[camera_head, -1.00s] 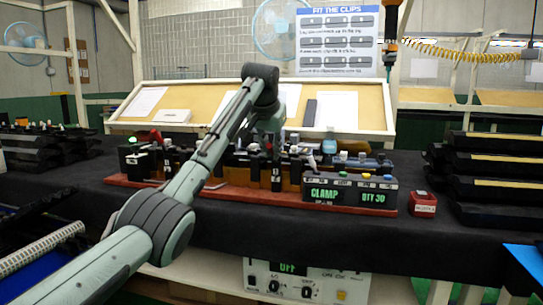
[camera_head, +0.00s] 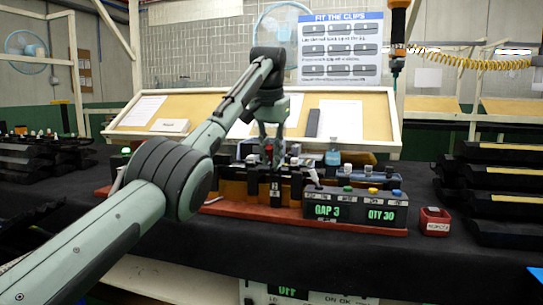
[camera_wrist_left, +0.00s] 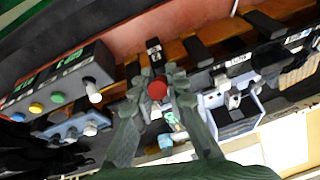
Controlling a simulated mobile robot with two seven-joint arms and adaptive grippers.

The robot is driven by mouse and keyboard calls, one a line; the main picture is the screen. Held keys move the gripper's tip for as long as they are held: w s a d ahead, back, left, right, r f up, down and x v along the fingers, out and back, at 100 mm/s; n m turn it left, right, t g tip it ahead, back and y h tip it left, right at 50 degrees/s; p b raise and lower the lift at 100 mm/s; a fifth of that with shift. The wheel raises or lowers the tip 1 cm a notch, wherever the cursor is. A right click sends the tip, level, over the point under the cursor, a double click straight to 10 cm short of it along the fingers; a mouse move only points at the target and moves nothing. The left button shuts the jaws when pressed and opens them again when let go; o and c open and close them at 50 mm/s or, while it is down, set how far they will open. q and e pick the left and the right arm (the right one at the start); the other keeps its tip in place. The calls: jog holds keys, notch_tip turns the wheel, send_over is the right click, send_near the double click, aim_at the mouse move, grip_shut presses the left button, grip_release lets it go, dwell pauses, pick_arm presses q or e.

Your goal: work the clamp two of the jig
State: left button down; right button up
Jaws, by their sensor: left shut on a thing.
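The jig's long red base (camera_head: 290,218) lies on the dark bench, with an orange-brown rail and several black clamps along it. My left gripper (camera_head: 271,152) is over the middle of the jig. In the left wrist view, its fingers (camera_wrist_left: 156,88) are shut around a red ball-shaped clamp knob (camera_wrist_left: 157,91). A black upright with a pale tag (camera_head: 275,190) stands just in front of this clamp. The clamp's number is too small to read. The jig's display box (camera_head: 345,208) reads GAP 3 and QTY 30. My right gripper is out of view.
A small red bin (camera_head: 434,221) stands right of the jig. Stacked dark trays (camera_head: 500,190) fill the right side, and more dark parts lie at the left. A pale tilted board (camera_head: 355,118) stands behind. My left arm covers the jig's left part.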

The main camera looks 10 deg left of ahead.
pick_arm(q)
jog(key=c, duration=1.5)
grip_release()
jog(key=shift+r, duration=0.1)
jog(key=v, duration=1.1)
jog(key=shift+s+r, duration=0.15)
jog(key=shift+r, duration=0.2)
